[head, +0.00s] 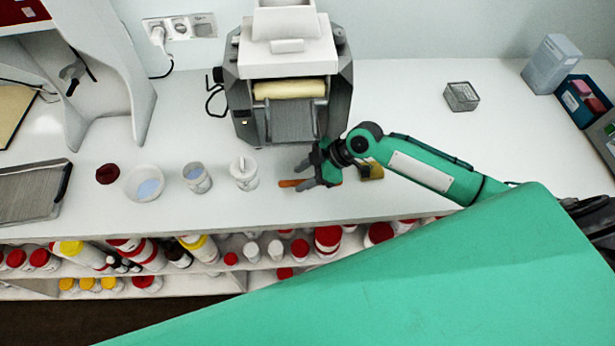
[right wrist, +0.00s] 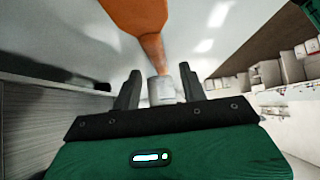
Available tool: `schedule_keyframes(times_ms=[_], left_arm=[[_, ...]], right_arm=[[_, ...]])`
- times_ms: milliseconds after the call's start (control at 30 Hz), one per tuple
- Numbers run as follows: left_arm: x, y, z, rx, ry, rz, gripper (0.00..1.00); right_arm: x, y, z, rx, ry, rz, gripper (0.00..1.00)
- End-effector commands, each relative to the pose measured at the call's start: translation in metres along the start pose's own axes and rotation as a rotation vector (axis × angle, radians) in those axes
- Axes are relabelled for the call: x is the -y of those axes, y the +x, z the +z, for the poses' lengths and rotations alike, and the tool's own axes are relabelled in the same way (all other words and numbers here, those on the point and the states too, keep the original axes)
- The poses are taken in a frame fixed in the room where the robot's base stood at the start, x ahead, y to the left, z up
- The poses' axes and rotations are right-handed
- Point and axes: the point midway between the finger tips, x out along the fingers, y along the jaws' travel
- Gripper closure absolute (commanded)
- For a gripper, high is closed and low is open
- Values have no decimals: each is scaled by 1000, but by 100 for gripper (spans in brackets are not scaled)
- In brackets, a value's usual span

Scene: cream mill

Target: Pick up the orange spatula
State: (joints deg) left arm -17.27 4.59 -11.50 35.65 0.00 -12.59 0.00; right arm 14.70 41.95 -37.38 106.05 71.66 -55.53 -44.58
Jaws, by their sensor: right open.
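The orange spatula (head: 290,183) lies on the white counter in front of the grey mill, partly hidden by my right gripper. My right gripper (head: 306,173) is open, low over the counter, with its fingers pointing left around the spatula's place. In the right wrist view the spatula (right wrist: 140,20) looms large at the top, and its narrower part runs down toward the gap between the two open fingers (right wrist: 160,80). I cannot tell whether the fingers touch it. My left gripper is not in view.
A white lidded jar (head: 244,173) stands just left of the spatula, with a cup (head: 197,178) and bowl (head: 144,183) further left. The mill (head: 290,85) stands close behind. Below the counter's front edge, shelves hold several bottles. The counter right of the mill is mostly clear.

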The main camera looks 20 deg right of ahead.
Motion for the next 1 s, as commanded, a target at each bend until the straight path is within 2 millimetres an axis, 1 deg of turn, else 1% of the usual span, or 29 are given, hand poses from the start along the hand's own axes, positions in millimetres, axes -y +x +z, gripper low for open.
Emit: schedule_keyframes(times_ms=[33, 133, 367, 400, 467, 500, 567, 600, 1000], left_arm=[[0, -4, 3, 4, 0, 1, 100], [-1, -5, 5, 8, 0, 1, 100], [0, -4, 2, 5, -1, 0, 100], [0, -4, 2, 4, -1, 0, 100], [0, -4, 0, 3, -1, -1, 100], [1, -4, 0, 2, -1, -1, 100], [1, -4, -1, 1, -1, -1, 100], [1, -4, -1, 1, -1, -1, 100], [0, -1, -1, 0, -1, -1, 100]], right_arm=[[0, 4, -2, -1, 2, -1, 57], [0, 11, 0, -1, 0, -1, 57], [0, 13, 1, 0, -1, 0, 57], [0, 13, 1, 1, -1, 0, 61], [0, 13, 1, 1, -1, 0, 73], [0, 13, 1, 1, 0, 0, 81], [0, 13, 1, 1, 0, 0, 93], [0, 13, 1, 0, 0, 0, 100], [0, 11, -1, 0, -1, 0, 100]])
